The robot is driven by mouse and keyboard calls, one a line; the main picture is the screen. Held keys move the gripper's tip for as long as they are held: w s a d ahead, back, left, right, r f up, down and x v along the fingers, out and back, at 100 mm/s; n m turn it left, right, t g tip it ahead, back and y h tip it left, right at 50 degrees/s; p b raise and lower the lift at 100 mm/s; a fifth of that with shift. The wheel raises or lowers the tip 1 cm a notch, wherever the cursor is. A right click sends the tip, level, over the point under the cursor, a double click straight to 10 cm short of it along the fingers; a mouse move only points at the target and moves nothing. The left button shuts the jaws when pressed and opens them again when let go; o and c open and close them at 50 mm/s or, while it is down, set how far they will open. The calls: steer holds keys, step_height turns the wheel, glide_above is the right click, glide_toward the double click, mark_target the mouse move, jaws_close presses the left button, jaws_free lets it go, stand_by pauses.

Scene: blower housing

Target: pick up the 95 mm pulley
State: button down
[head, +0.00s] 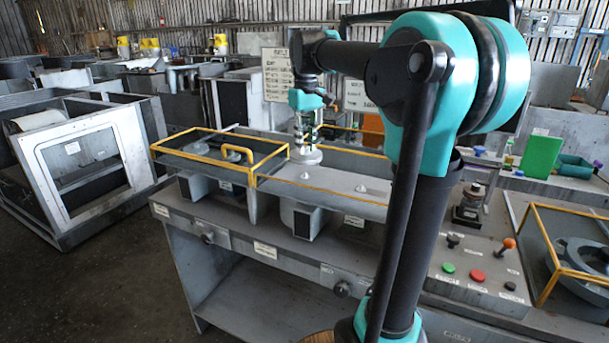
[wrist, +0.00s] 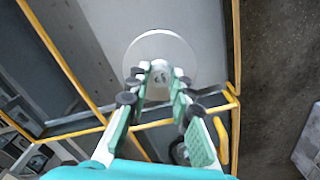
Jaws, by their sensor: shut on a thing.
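The pulley is a pale grey disc with a small raised hub. It shows in the head view (head: 305,157) just right of a yellow-railed frame, and in the wrist view (wrist: 160,44) beyond my fingers. My gripper (head: 306,132) points down over it. In the wrist view my gripper (wrist: 160,80) has its teal fingers on either side of the hub, shut on it. The fingertips hide part of the hub. I cannot tell whether the disc touches the grey bench top or hangs just above it.
The yellow-railed frame (head: 220,153) stands close left of the pulley. Small white knobs (head: 360,188) stick up from the bench (head: 335,190). A button panel (head: 478,272) with an orange-tipped lever is at right. A grey machine cabinet (head: 82,160) stands on the left floor.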

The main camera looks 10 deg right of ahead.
steer(key=s+r, duration=0.1)
steer(key=s, duration=0.7)
steer(key=shift+r, duration=0.4)
